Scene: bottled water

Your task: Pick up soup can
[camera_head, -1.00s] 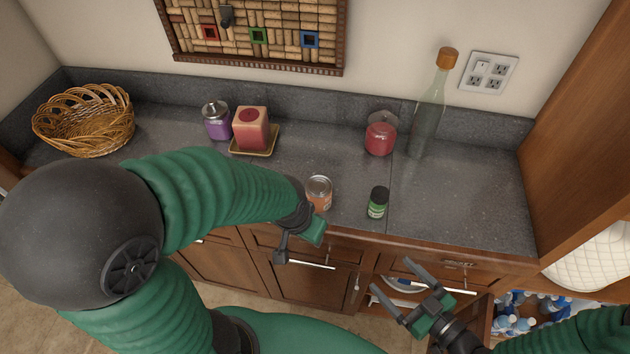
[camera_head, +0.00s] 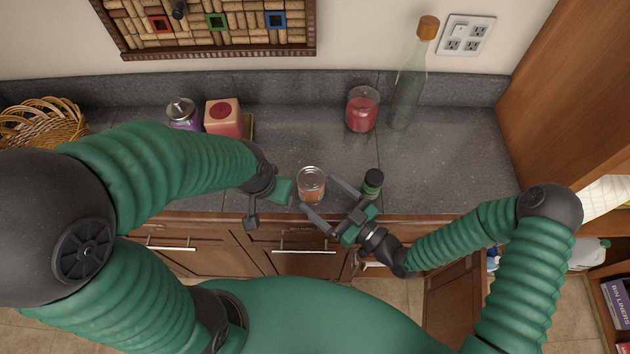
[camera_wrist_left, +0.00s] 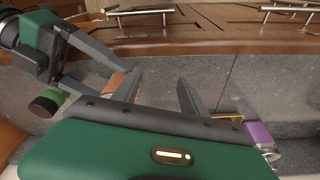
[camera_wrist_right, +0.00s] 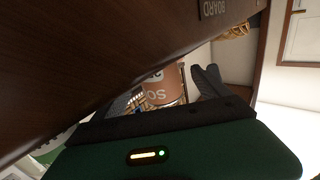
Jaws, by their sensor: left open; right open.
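The soup can (camera_head: 311,185), with a silver lid and an orange label, stands upright near the front edge of the grey counter. My right gripper (camera_head: 318,193) is open at the can's front right, its fingertips close to it. In the right wrist view the can (camera_wrist_right: 166,87) shows ahead between the fingers; contact cannot be told. My left gripper (camera_head: 268,192) is open and empty, left of the can. The left wrist view shows its parted fingers (camera_wrist_left: 160,88), with a bit of orange can (camera_wrist_left: 112,83) beyond one finger.
A green-labelled jar with a black lid (camera_head: 372,184) stands just right of my right gripper. A red candle jar (camera_head: 362,110), a glass bottle (camera_head: 408,92), a square candle (camera_head: 223,118) and a wicker basket (camera_head: 42,125) stand farther back. The right counter is clear.

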